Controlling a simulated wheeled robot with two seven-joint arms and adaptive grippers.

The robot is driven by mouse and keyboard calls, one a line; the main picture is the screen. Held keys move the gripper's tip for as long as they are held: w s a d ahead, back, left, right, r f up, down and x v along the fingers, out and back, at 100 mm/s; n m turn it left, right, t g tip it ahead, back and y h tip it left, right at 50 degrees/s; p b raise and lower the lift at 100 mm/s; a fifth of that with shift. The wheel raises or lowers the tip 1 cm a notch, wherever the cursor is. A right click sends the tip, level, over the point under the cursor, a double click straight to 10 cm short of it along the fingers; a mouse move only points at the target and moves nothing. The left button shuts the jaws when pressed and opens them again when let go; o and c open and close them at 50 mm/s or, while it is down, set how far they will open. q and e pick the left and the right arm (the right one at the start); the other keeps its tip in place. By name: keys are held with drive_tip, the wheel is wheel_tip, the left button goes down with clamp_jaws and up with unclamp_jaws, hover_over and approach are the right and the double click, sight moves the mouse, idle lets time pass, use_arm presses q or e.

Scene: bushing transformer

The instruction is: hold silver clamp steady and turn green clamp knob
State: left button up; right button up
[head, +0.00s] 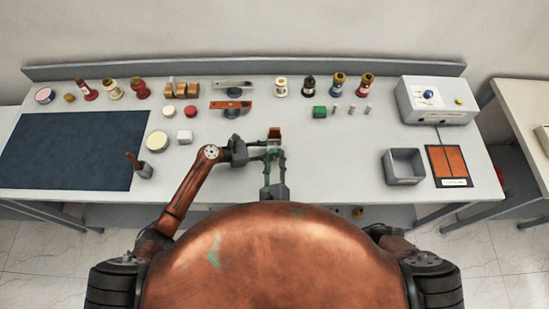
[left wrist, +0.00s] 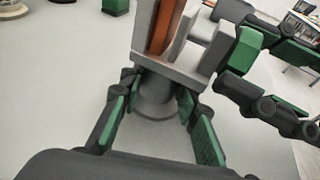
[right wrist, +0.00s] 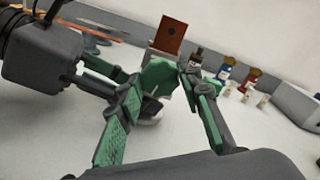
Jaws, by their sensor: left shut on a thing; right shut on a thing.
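The silver clamp (head: 274,143) stands upright near the table's front middle and holds an orange-brown plate (head: 274,132). In the left wrist view its grey body (left wrist: 165,65) rests on a round pedestal. My left gripper (left wrist: 157,92) is shut around that pedestal, one finger on each side. My right gripper (head: 273,158) comes from the front. In the right wrist view, the green clamp knob (right wrist: 160,75) lies between its fingertips, and the gripper is shut on it. The fingers partly hide the knob and clamp.
A grey open bin (head: 404,167) and a grey control box (head: 438,101) are at right. A dark blue mat (head: 70,150) covers the left. The two grippers are very close together at the clamp.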

drive_tip(key=shift+a+n, duration=0.1)
drive_tip(key=shift+n, duration=0.2)
drive_tip(key=o, duration=1.2)
drive_tip(key=shift+c, duration=0.2)
drive_tip(key=shift+s, duration=0.15)
drive_tip(key=s, duration=1.1)
drive_tip(key=shift+s, duration=0.4)
use_arm(q)
drive_tip(key=o, duration=0.9)
drive_tip(key=shift+o, duration=0.2)
